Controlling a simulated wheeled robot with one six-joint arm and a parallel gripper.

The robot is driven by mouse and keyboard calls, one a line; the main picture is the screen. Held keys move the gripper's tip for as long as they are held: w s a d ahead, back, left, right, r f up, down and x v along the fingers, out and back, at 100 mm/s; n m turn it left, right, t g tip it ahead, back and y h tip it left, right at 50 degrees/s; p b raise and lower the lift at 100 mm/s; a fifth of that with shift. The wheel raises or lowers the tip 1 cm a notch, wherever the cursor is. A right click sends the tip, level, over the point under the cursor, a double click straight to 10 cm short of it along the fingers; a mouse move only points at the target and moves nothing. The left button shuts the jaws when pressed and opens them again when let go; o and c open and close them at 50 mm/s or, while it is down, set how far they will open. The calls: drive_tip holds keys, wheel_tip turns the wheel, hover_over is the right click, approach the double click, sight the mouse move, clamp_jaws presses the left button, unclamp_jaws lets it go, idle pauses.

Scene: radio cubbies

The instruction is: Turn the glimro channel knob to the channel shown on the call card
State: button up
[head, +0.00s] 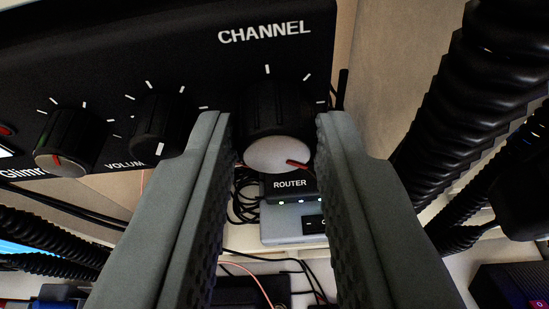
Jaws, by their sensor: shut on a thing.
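The Glimro radio (190,60) is a black panel across the upper left of the head view. Its channel knob (277,115), under the white word CHANNEL, is black with a pale end face and a red pointer mark. The red mark points to the right and slightly down in the picture. White tick marks stand around the knob. My gripper (277,135) has its two grey fingers on either side of the channel knob, shut on it. The finger surfaces hide parts of the knob's sides and some ticks. No call card is visible.
A volume knob (155,125) and another knob with a pale face (65,145) sit left on the same panel. A router (290,190) with cables lies below the channel knob. Thick black coiled cords (475,90) hang close on the right.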

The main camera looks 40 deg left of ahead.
drive_tip(key=shift+m, duration=0.5)
drive_tip(key=o, duration=1)
drive_tip(key=shift+d, duration=0.1)
